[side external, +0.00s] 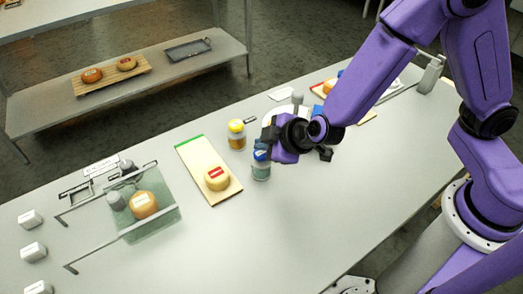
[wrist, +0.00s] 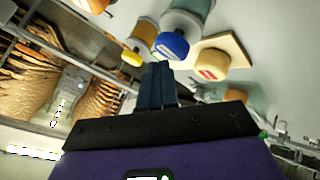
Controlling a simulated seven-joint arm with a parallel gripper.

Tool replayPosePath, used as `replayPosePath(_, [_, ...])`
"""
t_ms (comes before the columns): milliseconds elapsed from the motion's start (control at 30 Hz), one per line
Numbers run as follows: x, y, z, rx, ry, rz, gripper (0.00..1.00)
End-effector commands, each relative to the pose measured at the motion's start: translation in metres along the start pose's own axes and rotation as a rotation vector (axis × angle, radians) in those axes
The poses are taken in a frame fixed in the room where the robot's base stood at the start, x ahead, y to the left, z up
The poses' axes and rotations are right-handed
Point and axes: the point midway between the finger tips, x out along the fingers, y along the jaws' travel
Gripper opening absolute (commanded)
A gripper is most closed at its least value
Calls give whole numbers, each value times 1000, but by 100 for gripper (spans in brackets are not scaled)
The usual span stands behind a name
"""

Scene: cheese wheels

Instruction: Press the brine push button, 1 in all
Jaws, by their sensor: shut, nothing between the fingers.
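No push button labelled as brine can be made out in either view. A jar with a blue cap and greenish contents (side external: 261,171) stands on the table, its cap partly behind my gripper (side external: 268,139). A jar with a yellow cap and amber contents (side external: 237,137) stands just behind it to the left. In the wrist view the blue cap (wrist: 172,45) and yellow cap (wrist: 132,58) appear just beyond my fingertips (wrist: 156,68). My fingers are shut together and empty, close to the blue cap. Whether they touch it I cannot tell.
A cheese wheel (side external: 217,178) sits on a board (side external: 196,156) left of the jars. Another cheese (side external: 144,205) is on a glassy plate (side external: 160,222) with rails. Several white blocks (side external: 33,251) line the left edge. The front middle of the table is clear.

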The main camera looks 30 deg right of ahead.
Motion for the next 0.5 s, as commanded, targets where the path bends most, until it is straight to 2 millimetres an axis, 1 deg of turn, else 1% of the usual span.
replayPosePath(200, [-5, 3, -4, -1, 1, -1, 0])
replayPosePath(500, [-6, 4, -4, -1, 1, -1, 0])
